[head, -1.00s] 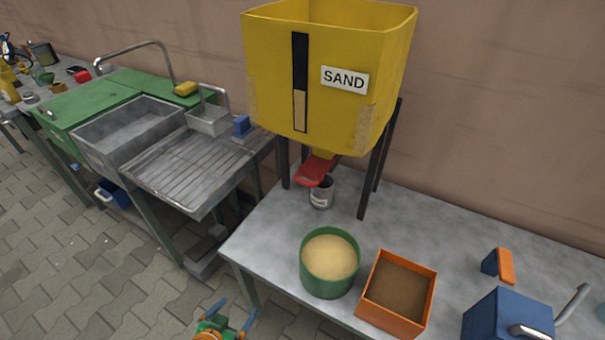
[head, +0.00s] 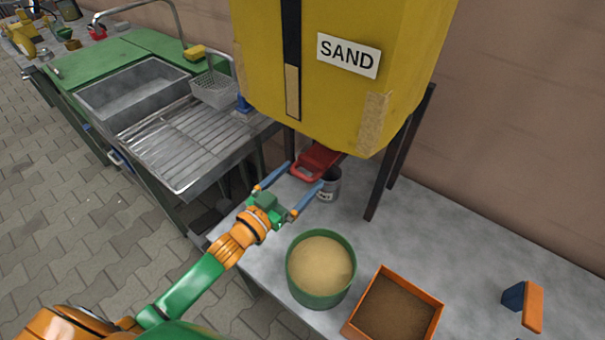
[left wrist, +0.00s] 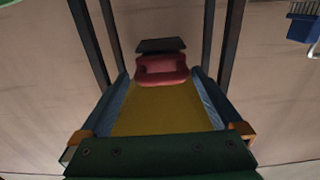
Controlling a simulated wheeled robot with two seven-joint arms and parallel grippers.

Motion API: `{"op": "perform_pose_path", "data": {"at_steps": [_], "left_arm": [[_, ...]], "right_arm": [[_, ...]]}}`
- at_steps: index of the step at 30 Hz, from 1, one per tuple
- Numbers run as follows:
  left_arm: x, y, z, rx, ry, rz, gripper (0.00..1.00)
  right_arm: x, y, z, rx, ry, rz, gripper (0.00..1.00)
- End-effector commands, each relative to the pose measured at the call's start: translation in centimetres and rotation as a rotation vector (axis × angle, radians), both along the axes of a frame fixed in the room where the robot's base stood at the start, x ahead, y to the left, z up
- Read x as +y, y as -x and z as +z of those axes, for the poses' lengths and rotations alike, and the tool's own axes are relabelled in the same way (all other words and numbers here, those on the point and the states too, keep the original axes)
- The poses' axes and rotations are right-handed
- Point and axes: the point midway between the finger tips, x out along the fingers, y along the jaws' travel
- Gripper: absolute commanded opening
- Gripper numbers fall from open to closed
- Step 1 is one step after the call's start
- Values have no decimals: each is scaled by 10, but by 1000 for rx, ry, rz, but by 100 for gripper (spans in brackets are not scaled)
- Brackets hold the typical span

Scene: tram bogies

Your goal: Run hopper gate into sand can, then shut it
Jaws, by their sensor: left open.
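The yellow hopper (head: 330,80) marked SAND stands on dark legs; sand shows low in its window strip. Its red gate handle (head: 317,160) juts out below. The grey can (head: 330,187) stands under the gate, partly hidden by a finger; its contents are unclear. My left gripper (head: 305,175) is open and empty, its fingertips close in front of the handle. In the left wrist view the red handle (left wrist: 162,70) shows between the fingertips (left wrist: 161,76); contact cannot be told. My right gripper is not in view.
A green tub (head: 321,268) of sand and an orange box (head: 394,306) of brown material stand at the table's front. A blue and orange object (head: 524,304) lies at the right. A sink (head: 134,98) stands at the left.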

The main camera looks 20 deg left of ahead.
Motion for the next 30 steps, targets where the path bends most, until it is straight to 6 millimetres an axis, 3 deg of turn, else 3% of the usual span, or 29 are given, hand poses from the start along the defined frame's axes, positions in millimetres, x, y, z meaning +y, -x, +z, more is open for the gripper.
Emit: {"op": "perform_pose_path", "data": {"at_steps": [4,12,23,30], "left_arm": [[-4,-10,0,0,-1,0,100],[-4,-11,0,2,-2,0,97],[-4,-11,0,2,-1,-1,0],[0,0,2,6,2,0,0]], "right_arm": [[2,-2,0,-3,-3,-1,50],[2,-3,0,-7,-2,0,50],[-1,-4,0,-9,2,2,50],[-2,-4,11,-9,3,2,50]]}}
